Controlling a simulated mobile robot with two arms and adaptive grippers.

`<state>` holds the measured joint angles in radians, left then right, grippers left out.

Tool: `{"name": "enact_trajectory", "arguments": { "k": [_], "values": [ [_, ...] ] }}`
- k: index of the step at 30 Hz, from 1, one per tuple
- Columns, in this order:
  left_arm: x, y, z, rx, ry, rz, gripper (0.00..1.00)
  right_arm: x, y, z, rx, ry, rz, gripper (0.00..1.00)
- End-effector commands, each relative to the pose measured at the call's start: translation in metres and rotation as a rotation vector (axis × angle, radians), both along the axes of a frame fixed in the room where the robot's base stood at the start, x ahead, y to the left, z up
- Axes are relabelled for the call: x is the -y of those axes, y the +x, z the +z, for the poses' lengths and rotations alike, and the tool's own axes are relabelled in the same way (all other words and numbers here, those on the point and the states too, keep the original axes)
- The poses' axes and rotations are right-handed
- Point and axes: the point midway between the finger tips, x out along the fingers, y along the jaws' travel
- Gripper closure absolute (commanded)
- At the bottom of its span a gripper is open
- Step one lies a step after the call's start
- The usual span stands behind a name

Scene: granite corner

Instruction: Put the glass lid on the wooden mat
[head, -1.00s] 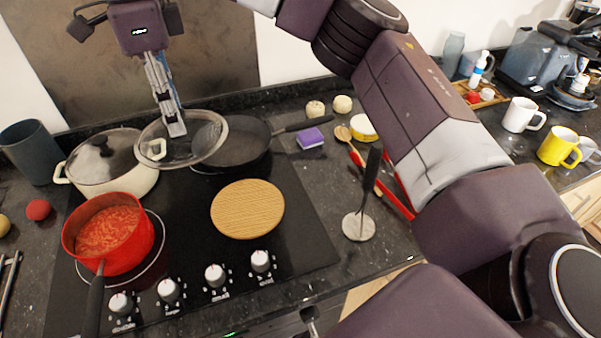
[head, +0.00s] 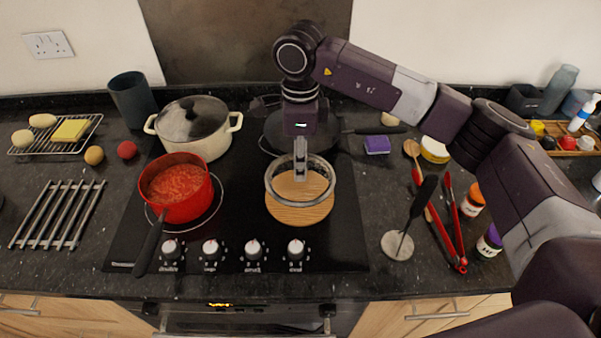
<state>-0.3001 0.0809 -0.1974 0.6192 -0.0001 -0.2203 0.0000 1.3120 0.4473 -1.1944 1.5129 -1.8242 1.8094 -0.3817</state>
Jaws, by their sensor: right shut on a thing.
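The glass lid (head: 318,190) has a pale rim and a clear pane. My right gripper (head: 300,178) is shut on it near the middle of its top. The lid is over the far part of the round wooden mat (head: 299,214), which shows through the glass and in front of the rim. The mat lies on the black hob. I cannot tell whether the lid touches the mat or hangs just above it. My left gripper is not in view.
A red saucepan (head: 175,205) of sauce and a cream pot (head: 196,139) with its own lid stand to the left. A dark frying pan (head: 352,131) is behind my gripper. A skimmer (head: 397,245) and red tongs (head: 452,225) lie to the right.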

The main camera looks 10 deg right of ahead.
Motion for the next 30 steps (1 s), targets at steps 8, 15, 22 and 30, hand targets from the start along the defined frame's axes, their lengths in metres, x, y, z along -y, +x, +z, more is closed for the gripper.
{"name": "enact_trajectory", "arguments": {
  "k": [8, 15, 22, 30],
  "values": [
    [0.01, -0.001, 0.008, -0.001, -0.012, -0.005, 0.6, 0.0, 0.0, -0.021, -0.002, -0.001, 0.0, 1.0],
    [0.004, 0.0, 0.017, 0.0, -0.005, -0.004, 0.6, 0.0, 0.0, -0.053, 0.0, 0.0, 0.0, 1.0],
    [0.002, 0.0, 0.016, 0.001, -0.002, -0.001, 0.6, 0.0, 0.001, -0.055, 0.002, 0.001, 0.0, 1.0],
    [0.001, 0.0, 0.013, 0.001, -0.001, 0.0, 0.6, 0.0, 0.0, -0.057, 0.0, 0.0, 0.0, 0.59]
  ]
}}
